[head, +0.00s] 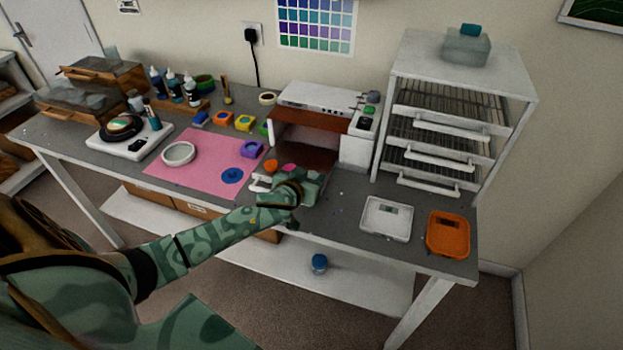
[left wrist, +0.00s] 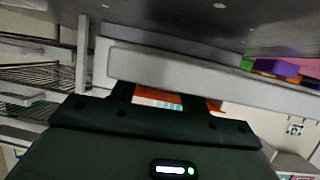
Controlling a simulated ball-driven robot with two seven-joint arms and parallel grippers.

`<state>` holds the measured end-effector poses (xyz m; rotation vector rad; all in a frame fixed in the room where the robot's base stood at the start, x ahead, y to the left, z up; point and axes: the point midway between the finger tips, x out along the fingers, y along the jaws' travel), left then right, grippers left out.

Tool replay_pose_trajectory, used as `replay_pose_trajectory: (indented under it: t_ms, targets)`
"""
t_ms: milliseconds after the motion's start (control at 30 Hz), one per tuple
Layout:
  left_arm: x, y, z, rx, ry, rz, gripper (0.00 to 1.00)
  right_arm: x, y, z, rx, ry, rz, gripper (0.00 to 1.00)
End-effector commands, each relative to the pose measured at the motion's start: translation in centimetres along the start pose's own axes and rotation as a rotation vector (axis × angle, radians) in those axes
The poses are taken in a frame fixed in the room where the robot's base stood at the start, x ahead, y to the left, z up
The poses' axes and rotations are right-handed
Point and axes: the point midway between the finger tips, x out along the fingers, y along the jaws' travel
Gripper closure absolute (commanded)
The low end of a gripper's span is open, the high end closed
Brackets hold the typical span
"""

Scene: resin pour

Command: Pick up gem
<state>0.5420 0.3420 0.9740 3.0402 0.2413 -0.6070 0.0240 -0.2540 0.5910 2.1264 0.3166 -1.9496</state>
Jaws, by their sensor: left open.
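Small coloured pieces lie at the mouth of the open white box: an orange one (head: 271,165) and a pink one (head: 289,167). I cannot tell for sure which is the gem. My left gripper (head: 309,184) is just in front of these pieces and low over the table, and it hides part of that spot. It is open. In the left wrist view its two dark fingers (left wrist: 155,95) stand apart, with an orange-and-white patch visible between them. No held thing shows. My right gripper is not in view.
The white box (head: 320,97) with a brown interior stands behind my gripper. A pink mat (head: 190,175) with a white ring and moulds lies left.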

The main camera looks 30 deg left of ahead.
Motion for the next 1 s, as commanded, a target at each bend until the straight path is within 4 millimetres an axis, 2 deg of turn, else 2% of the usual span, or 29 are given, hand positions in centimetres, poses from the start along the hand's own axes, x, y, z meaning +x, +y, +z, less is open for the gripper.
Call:
replay_pose_trajectory:
  t_ms: [100, 267, 400, 767, 867, 1000]
  targets:
    - [0.7, 0.0, 0.0, 0.001, 0.000, -0.001, 0.55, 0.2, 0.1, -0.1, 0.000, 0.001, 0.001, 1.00]
    - [0.6, 0.0, 0.0, 0.001, 0.000, -0.001, 0.55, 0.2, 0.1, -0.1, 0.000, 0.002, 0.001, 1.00]
    - [0.6, 0.0, 0.0, 0.001, 0.000, -0.001, 0.88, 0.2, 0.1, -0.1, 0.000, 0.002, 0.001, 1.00]
    - [0.5, 0.0, -0.3, 0.000, 0.001, -0.001, 0.88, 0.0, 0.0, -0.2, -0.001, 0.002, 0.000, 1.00]
    - [0.1, 0.0, -1.2, -0.001, 0.002, 0.000, 0.88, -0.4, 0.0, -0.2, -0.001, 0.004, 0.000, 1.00]
    - [-0.9, 0.0, -3.5, -0.002, 0.003, 0.000, 0.88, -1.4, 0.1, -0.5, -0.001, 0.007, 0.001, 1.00]
